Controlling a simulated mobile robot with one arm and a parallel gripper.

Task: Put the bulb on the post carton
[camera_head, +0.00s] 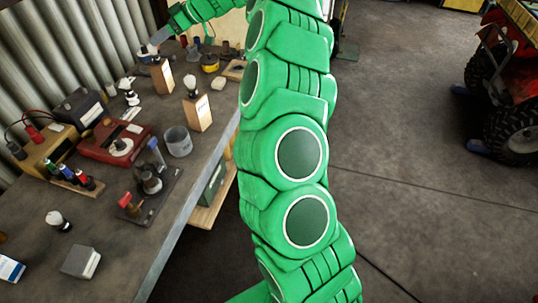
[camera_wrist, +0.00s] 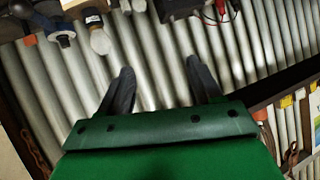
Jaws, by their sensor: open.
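My gripper (camera_wrist: 162,85) is open, with its two dark fingers spread and nothing seen between them in the wrist view. In the head view my gripper (camera_head: 160,36) is over the far end of the bench. A pale bulb (camera_head: 191,84) with a dark base stands on top of a tan carton (camera_head: 198,113). A second tan carton (camera_head: 162,76) stands farther back, close below my gripper. A pale bulb (camera_wrist: 101,40) with a dark base shows beyond the fingers, to the left, in the wrist view. I cannot tell which carton is the post carton.
The bench (camera_head: 105,255) also holds other pale bulbs (camera_head: 56,219), a red case (camera_head: 115,140), a grey cup (camera_head: 178,141) and a yellow-black roll (camera_head: 210,62). A corrugated wall (camera_head: 60,60) runs behind it. Clear floor (camera_head: 400,150) and a red quad (camera_head: 510,90) lie to the right.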

